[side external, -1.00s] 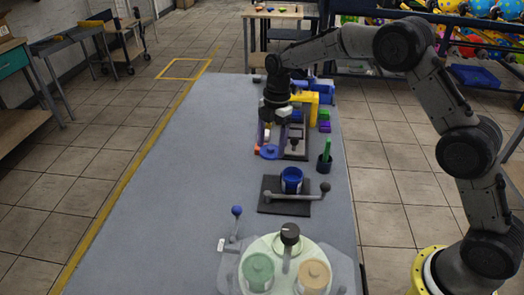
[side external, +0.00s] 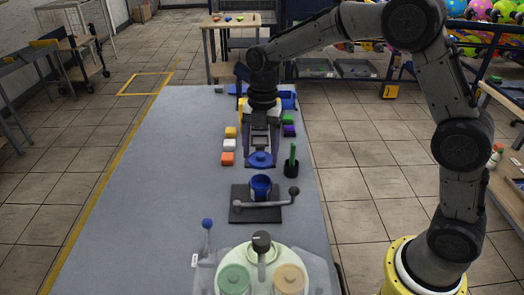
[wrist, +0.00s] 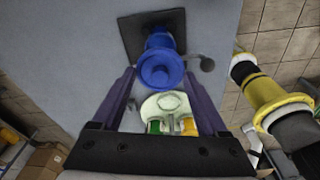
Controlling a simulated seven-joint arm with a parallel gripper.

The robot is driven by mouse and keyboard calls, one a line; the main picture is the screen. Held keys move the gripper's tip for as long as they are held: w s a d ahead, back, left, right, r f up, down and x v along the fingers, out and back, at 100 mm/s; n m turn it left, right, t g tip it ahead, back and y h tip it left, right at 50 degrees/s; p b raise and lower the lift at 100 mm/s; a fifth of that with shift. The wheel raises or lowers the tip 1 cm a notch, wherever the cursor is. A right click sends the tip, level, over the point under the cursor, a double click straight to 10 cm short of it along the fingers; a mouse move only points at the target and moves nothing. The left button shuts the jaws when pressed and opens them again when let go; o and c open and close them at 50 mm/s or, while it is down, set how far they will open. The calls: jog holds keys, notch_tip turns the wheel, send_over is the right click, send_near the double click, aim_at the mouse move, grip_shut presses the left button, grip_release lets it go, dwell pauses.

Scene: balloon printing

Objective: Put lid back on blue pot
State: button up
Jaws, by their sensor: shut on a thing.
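The blue lid (side external: 261,158) is a round disc with a knob on top. My gripper (side external: 259,164) is shut on it and holds it close behind the blue pot as seen in the side external view. The blue pot (side external: 261,186) stands upright and open on a black base plate (side external: 240,212). In the wrist view the lid (wrist: 161,72) lies between my two fingertips. It partly covers the pot (wrist: 158,41) behind it. The exact height of the lid above the pot is hard to tell.
A grey lever (side external: 265,204) crosses in front of the pot. A green stick in a dark cup (side external: 291,167) stands to the right. Orange, white and yellow blocks (side external: 228,158) lie left. A round platform with green and orange pots (side external: 261,260) is nearer. The table's left side is clear.

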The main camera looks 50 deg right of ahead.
jog(key=shift+f, duration=3.15)
jog(key=shift+f, duration=0.15)
jog(key=o, duration=1.2)
jog(key=shift+r, duration=3.5)
grip_shut()
